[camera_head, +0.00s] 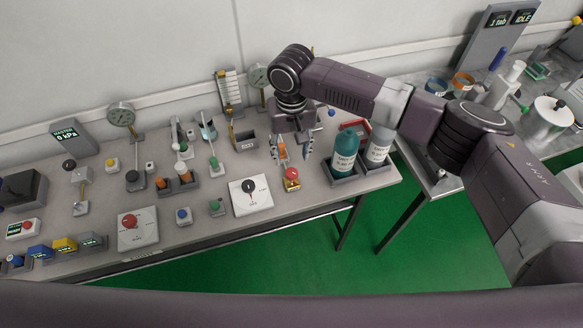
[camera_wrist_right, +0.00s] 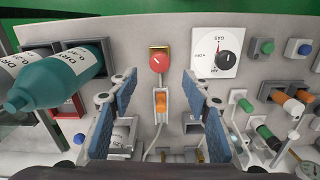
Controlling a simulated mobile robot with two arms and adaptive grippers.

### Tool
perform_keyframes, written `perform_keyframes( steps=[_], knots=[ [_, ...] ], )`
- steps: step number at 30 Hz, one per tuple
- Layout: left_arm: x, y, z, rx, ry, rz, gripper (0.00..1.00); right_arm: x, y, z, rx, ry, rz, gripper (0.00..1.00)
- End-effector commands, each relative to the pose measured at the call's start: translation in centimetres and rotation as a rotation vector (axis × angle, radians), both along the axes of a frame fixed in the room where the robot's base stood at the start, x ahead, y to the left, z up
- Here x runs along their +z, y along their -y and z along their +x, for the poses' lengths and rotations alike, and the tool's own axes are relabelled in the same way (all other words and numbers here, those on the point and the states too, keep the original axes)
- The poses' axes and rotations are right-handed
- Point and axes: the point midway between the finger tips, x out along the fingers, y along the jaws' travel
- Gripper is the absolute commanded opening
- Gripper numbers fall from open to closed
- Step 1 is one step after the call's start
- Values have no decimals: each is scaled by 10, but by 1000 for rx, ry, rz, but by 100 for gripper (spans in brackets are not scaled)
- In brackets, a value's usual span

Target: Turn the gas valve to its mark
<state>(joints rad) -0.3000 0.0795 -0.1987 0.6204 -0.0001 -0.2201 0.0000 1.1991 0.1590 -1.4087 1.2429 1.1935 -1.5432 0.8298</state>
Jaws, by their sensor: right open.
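A white square plate with a black round knob (camera_head: 249,185) lies near the bench's front edge. In the right wrist view this knob (camera_wrist_right: 228,58) has small lettering and a short red line beside it. A red round knob on a brass-coloured base (camera_head: 291,175) stands just right of the plate; it also shows in the right wrist view (camera_wrist_right: 158,62). I cannot tell for certain which is the gas valve. My right gripper (camera_head: 292,152) is open, pointing down behind the red knob. In its wrist view the blue-padded fingers (camera_wrist_right: 172,85) are apart, with nothing gripped. My left gripper is not in view.
Two bottles, one teal (camera_head: 345,152) and one grey-white (camera_head: 378,148), stand in holders right of the gripper. An orange-topped part (camera_wrist_right: 161,102) lies between the fingers in the wrist view. A red-knobbed plate (camera_head: 137,238) and several small devices fill the bench's left.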

Motion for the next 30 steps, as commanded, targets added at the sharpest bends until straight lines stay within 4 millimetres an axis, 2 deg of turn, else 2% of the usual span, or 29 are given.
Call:
perform_keyframes(
  steps=[5,15,20,27,30],
  knots=[
    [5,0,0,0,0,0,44,-16,1,0,-6,-3,-6,44],
    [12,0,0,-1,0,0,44,-66,1,0,-4,-1,-3,44],
    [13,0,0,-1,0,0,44,-75,1,1,-3,0,-2,44],
    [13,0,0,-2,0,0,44,-77,1,1,-3,0,-2,44],
    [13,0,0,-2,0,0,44,-76,1,1,-3,0,-2,33]
  ],
)
